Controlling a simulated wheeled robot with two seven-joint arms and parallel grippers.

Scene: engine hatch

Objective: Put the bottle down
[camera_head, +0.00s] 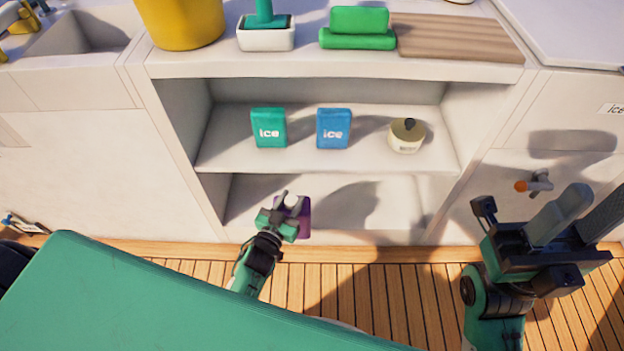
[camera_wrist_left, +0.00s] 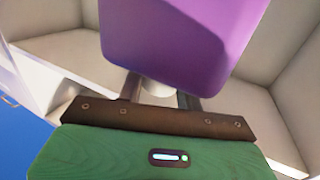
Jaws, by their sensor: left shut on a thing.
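A purple bottle (camera_head: 304,222) is in front of the lower shelf, partly hidden behind my left gripper (camera_head: 289,204). In the left wrist view the bottle (camera_wrist_left: 180,40) fills the top middle, and its pale neck shows between the two fingers. My left gripper is shut on it there. Whether the bottle touches the lower shelf (camera_head: 370,212) cannot be told. My right gripper (camera_head: 560,215) is at the right, in front of the cabinet and away from the bottle; its jaw state is unclear.
A green ice box (camera_head: 269,128), a blue ice box (camera_head: 334,129) and a cream round container (camera_head: 407,136) stand on the middle shelf (camera_head: 230,160). The right part of the lower shelf is clear. An orange-tipped handle (camera_head: 528,186) sticks out at the right.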

